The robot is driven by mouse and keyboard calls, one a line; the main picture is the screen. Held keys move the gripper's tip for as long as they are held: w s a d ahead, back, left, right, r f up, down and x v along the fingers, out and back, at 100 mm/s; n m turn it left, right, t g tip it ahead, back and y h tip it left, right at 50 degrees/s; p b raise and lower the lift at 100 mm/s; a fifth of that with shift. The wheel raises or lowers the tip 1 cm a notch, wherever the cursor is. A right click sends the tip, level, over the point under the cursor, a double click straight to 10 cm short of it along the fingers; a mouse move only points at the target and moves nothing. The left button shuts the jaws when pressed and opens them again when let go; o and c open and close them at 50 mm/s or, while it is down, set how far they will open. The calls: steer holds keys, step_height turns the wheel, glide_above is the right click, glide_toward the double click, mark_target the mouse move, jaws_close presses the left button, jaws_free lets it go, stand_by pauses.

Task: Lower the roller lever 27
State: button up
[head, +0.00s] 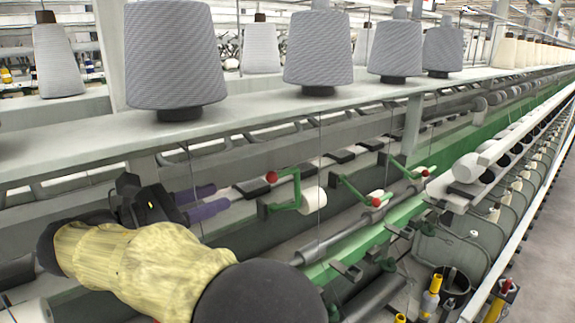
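The roller lever nearest my gripper is a green bent bar (297,190) with a red ball knob (272,177). It stands raised, beside a white roller (314,200). I see no number on it, so I cannot tell whether it is lever 27. A second green lever (351,189) to the right lies lower, its red knob at its right end. A third green lever (404,169) lies further back. My gripper (220,200), black with purple fingers, is left of the first knob and apart from it in the picture. Its fingers point right and seem empty; their opening is unclear.
A pale shelf (60,150) with large grey yarn cones (175,55) runs above the levers. A grey rod (345,230) and green rail (400,212) run below them. Bottles (430,300) stand at lower right. A grey floor aisle (545,250) lies at far right.

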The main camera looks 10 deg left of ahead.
mark_target(294, 170)
steer(key=shift+w+d, duration=0.1)
steer(key=p+x, duration=0.4)
steer(key=x, duration=1.2)
steer(key=shift+w+d+r+p, duration=0.15)
steer(key=shift+p, duration=0.2)
steer(key=shift+w+d, duration=0.3)
steer(key=shift+w, duration=0.05)
steer(key=shift+c, duration=0.2)
jaws_close()
